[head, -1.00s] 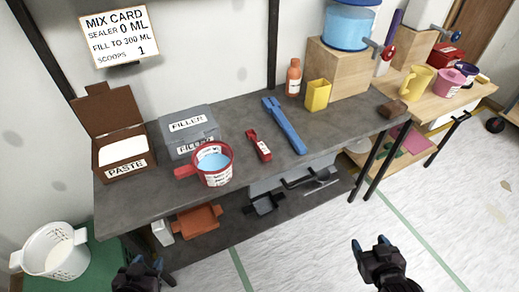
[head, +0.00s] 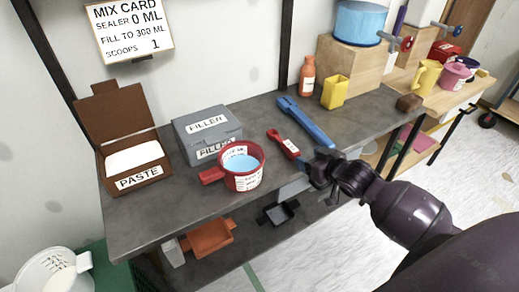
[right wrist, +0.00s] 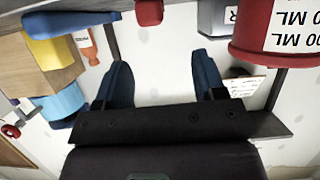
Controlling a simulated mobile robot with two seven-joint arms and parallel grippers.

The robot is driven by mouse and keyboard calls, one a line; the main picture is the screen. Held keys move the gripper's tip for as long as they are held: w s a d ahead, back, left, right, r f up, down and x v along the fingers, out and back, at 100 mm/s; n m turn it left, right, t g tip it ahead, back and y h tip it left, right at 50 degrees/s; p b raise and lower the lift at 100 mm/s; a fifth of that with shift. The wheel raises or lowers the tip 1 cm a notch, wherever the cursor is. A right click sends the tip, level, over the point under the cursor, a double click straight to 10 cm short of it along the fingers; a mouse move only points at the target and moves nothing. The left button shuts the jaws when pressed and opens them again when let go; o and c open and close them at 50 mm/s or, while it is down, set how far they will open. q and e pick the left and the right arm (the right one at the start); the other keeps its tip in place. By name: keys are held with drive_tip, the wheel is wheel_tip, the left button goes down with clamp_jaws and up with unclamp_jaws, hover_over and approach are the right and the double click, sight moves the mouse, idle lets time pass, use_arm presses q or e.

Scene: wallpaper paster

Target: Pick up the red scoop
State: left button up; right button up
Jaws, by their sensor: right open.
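The red scoop (head: 284,143), with a white label on its handle, lies on the grey workbench between the red measuring cup and the blue tool. In the right wrist view a red end (right wrist: 149,12), likely the scoop's, shows at the top, beyond the fingertips. My right gripper (head: 320,167) is at the bench's front edge, just right of and nearer than the scoop. In the right wrist view my right gripper (right wrist: 162,65) has its fingers wide apart with nothing between them. My left gripper is out of view.
A red measuring cup (head: 249,181) with blue liquid stands left of the scoop. A blue tool (head: 308,124) lies to its right. Behind are a grey filler box (head: 228,130), an orange bottle (head: 307,80) and a yellow container (head: 335,92). An open paste box (head: 130,180) stands far left.

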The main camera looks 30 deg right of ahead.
sight(292, 147)
drive_tip(key=shift+m, duration=0.4)
drive_tip(key=x, duration=0.3)
drive_tip(key=b+x, duration=0.1)
drive_tip(key=x, duration=0.1)
drive_tip(key=shift+w+d+f, duration=0.2)
drive_tip(key=shift+d+f, duration=0.1)
drive_tip(key=shift+d, duration=0.05)
drive_tip(key=b+x, duration=0.1)
drive_tip(key=x, duration=0.3)
drive_tip(key=shift+d, duration=0.15)
drive_tip(key=shift+w+f, duration=0.15)
drive_tip(key=shift+w, duration=0.35)
drive_tip(key=c, duration=1)
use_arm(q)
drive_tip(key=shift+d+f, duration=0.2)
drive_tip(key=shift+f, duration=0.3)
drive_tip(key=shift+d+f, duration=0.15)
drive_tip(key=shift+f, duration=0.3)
